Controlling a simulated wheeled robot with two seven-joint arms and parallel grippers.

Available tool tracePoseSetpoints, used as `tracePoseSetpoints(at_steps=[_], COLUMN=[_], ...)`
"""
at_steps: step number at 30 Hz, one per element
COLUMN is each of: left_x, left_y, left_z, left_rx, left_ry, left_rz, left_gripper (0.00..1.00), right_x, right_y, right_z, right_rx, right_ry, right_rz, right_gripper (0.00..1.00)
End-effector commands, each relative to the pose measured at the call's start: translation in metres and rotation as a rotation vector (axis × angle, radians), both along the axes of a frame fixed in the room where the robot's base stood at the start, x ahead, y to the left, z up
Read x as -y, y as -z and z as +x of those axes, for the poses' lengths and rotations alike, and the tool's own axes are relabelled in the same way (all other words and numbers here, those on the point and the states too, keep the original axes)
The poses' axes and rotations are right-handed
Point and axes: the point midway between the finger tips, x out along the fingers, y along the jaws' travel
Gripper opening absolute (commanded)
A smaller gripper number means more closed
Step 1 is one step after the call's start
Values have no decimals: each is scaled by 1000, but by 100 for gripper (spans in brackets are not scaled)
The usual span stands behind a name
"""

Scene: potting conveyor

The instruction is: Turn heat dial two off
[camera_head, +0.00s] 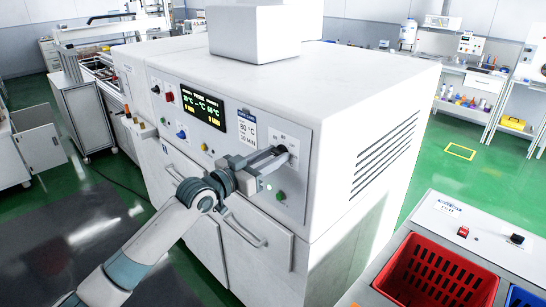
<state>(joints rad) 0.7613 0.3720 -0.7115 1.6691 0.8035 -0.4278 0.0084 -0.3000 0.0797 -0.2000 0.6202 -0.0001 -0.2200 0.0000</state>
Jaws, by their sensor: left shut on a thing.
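The white oven-like machine has a front control panel (300,160) with a lit display (203,108) of green and yellow text. A dark dial (281,149) sits at the panel's upper right, under a small label too small to read. My left gripper (279,155) reaches in from the lower left, with its fingers shut on this dial. The fingers cover part of the dial, so its pointer direction cannot be told. My right gripper is not in view.
A green button (281,196) lies just below the gripper, and a door handle (244,231) is lower left. Red (169,97) and blue (181,134) buttons are further left. A red crate (438,275) stands at lower right. Green floor between is free.

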Motion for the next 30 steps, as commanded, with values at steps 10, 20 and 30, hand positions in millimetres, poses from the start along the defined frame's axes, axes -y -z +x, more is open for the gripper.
tracePoseSetpoints(at_steps=[10,20,30], left_x=[0,-6,-40], left_y=[1,2,5], left_z=[0,-5,-39], left_rx=[-2,0,1], left_ry=[0,0,-1], left_rz=[1,1,2], left_gripper=[52,52,52], right_x=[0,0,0], right_y=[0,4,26], right_z=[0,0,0], right_rx=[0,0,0], right_ry=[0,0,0], right_rz=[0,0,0], right_gripper=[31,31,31])
